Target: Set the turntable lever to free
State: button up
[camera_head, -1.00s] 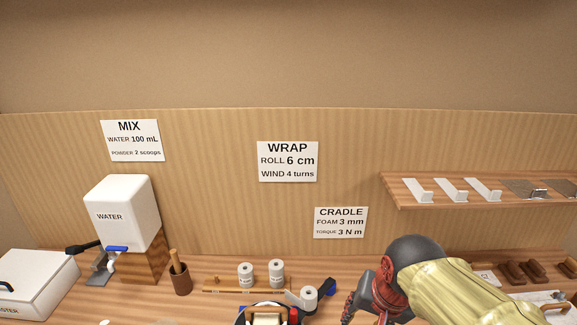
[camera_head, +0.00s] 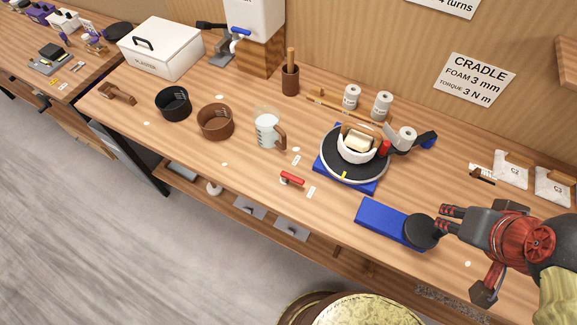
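The turntable (camera_head: 327,166) is a dark disc with a light rim on a blue base, right of the bench's middle. A white wrapped bundle with a cream block sits on it, and a red piece stands at its right edge. A small red-handled lever (camera_head: 292,178) lies left of the turntable near the bench's front, between two small white labels too small to read. My gripper (camera_head: 458,256) is at the right, over the front of the bench, well apart from the lever. Its fingers look spread and empty.
A blue block (camera_head: 385,221) with a black round knob (camera_head: 421,232) lies between the lever and my gripper. A measuring jug (camera_head: 267,131), brown bowl (camera_head: 215,122) and black bowl (camera_head: 173,103) stand to the left. White rolls (camera_head: 381,105) stand behind. Bench wood around the lever is mostly clear.

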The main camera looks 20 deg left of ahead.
aim_at(285, 176)
jog(key=u, duration=1.45)
